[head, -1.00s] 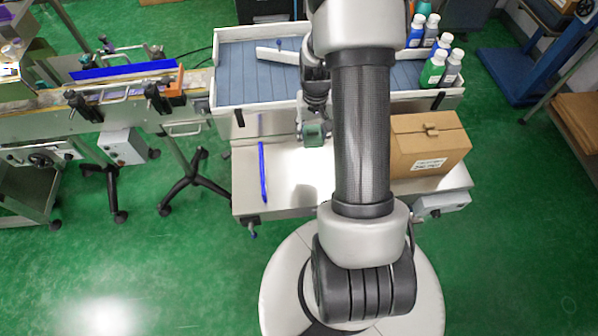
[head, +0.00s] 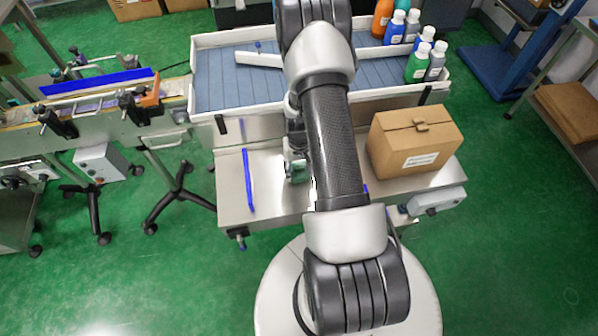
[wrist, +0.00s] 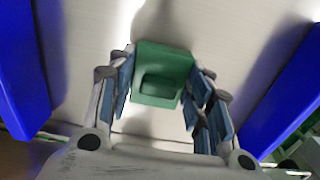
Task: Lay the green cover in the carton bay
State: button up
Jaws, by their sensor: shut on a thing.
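In the head view the cover (head: 299,171) is partly hidden by my arm, over the steel table (head: 275,200). My gripper (wrist: 160,90) is shut on it. A blue strip (wrist: 20,70) and another blue strip (wrist: 285,95) flank the gripper in the wrist view, with pale bare surface between them. I take this space as the carton bay, though no label shows. I cannot tell whether the cover touches the surface.
A closed brown carton (head: 416,140) stands on the table's right side. Behind is a blue-grey tray (head: 220,110) with white walls and several bottles (head: 416,66) at its right. A conveyor (head: 100,115) stands at left. The left blue strip (head: 248,181) lies on the table.

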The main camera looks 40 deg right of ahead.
jog(key=shift+f, duration=0.4)
jog(key=shift+f, duration=0.2)
jog(key=o, duration=1)
jog(key=shift+r, duration=0.1)
